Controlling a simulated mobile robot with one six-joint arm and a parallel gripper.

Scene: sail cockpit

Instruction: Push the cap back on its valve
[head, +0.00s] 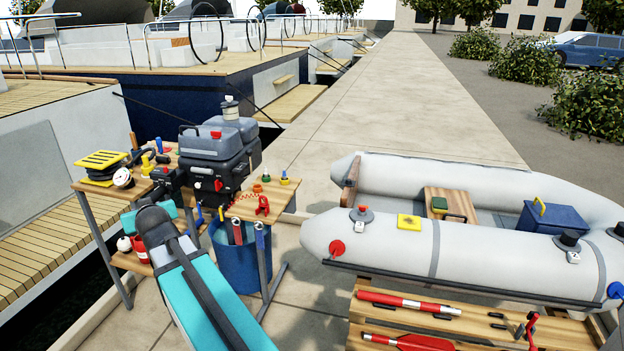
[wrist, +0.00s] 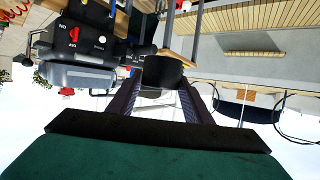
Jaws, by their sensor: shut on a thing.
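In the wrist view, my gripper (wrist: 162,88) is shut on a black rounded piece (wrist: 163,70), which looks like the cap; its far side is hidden. In the head view my fingers cannot be made out clearly behind my arm, left of the outboard motor. On the grey dinghy (head: 460,250), a valve (head: 362,213) at the left end of the near tube shows a dark ring with a red top and no black cap on it. Another valve (head: 569,240) farther right wears a black cap. The held piece is well left of the dinghy.
The outboard motor (head: 217,150) stands on a wooden bench (head: 245,207) with small tools and fittings. A blue bin (head: 235,265) is below it. A low wooden bench (head: 400,325) with red parts stands before the dinghy. A yellow patch (head: 409,222) lies beside the uncapped valve. Pavement (head: 310,270) between is clear.

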